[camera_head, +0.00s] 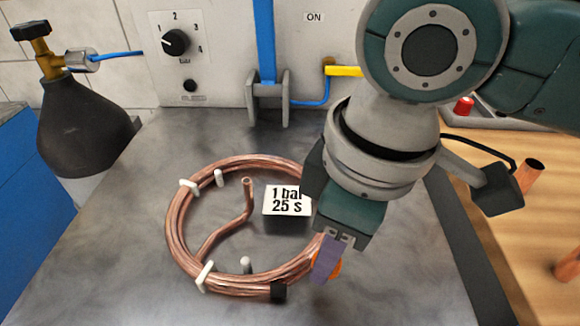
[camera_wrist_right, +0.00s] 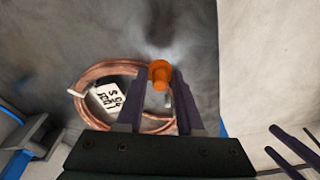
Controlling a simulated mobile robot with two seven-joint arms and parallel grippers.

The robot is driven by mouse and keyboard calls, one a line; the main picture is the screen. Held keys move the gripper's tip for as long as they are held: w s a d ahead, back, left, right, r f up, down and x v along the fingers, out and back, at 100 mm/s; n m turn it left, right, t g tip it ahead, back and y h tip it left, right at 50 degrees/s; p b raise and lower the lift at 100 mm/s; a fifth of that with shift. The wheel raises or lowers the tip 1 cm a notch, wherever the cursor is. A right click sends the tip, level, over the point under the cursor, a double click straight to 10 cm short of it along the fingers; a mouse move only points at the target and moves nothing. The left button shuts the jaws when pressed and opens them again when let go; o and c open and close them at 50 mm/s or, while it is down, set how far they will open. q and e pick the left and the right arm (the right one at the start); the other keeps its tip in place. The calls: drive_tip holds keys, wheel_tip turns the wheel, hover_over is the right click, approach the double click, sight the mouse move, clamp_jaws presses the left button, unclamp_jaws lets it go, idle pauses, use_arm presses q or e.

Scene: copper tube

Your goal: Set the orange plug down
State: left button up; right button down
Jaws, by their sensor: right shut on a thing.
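My right gripper (camera_head: 326,262) is over the right part of the copper tube coil (camera_head: 180,235) on the grey bench top. It is shut on the orange plug (camera_head: 338,267), mostly hidden behind a purple finger there. In the right wrist view the orange plug (camera_wrist_right: 160,74) shows between the fingertips, with the coil (camera_wrist_right: 88,85) behind it. I cannot tell whether the plug touches the coil or the bench. The coil's one end stands up inside the ring; a black cap (camera_head: 278,292) sits at its front. My left gripper (camera_wrist_right: 290,148) shows in the wrist view, fingers apart and empty.
A white block marked "1 bar 25 s" (camera_head: 287,200) stands inside the coil. White pegs (camera_head: 203,276) hold the ring. A dark gas bottle (camera_head: 85,130) stands back left, a panel with a knob (camera_head: 176,42) behind. The bench's front left is clear.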

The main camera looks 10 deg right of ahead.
drive_tip(key=shift+f+b, duration=0.5)
drive_tip(key=shift+f, duration=1.9)
drive_tip(key=shift+f, duration=0.15)
drive_tip(key=c, duration=0.8)
unclamp_jaws()
